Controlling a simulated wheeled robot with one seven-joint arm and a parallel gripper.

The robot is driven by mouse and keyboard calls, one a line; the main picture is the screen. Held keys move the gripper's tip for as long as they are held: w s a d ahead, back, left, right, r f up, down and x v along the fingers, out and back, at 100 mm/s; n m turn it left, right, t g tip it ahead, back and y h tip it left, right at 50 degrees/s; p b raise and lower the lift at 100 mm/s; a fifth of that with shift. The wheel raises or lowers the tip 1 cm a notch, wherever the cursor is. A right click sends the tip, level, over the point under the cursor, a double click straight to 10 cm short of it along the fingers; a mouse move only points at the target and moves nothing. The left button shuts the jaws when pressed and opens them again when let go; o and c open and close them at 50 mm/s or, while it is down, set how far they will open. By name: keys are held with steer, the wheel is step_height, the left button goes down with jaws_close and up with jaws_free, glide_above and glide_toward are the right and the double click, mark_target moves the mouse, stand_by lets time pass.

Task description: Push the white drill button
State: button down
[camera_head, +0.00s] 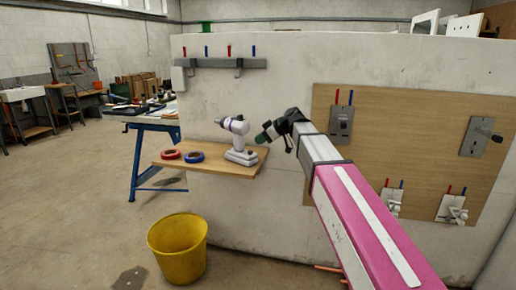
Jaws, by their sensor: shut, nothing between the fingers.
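A white drill (237,138) stands upright on its base on a small wooden shelf (211,168), near the shelf's right end. Its chuck points left. The drill's button is too small to make out.
Red tape (171,155) and blue tape (194,157) lie on the shelf left of the drill. A yellow bucket (178,250) stands on the floor below. A wooden panel (377,122) with metal fittings is on the wall at right. The floor at left is open.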

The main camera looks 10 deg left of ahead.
steer(key=v, duration=0.8)
steer(key=shift+r, duration=0.15)
steer(key=shift+a, duration=0.1)
steer(key=s+d+f+m+h, duration=0.1)
steer(key=d+f+m+h, duration=0.2)
steer(key=f, duration=0.4)
steer(key=s+d+f+m, duration=0.2)
steer(key=d+f, duration=0.3)
steer(key=f, duration=0.2)
steer(key=s+d+f+m+h, duration=0.2)
steer(key=s+d+f+m, duration=0.2)
steer(key=d+f, duration=0.3)
steer(key=s+d+f+m+h, duration=0.3)
steer(key=s+d+f, duration=0.4)
steer(key=f, duration=0.3)
steer(key=s+d+f+m+g+h, duration=0.1)
steer(key=s+d+f+m+h, duration=0.1)
steer(key=s+d+f+m, duration=0.3)
step_height(320, 180, down, 4)
steer(key=shift+s+d+r+h, duration=0.1)
steer(key=shift+s+d+h, duration=0.25)
steer(key=shift+d, duration=0.55)
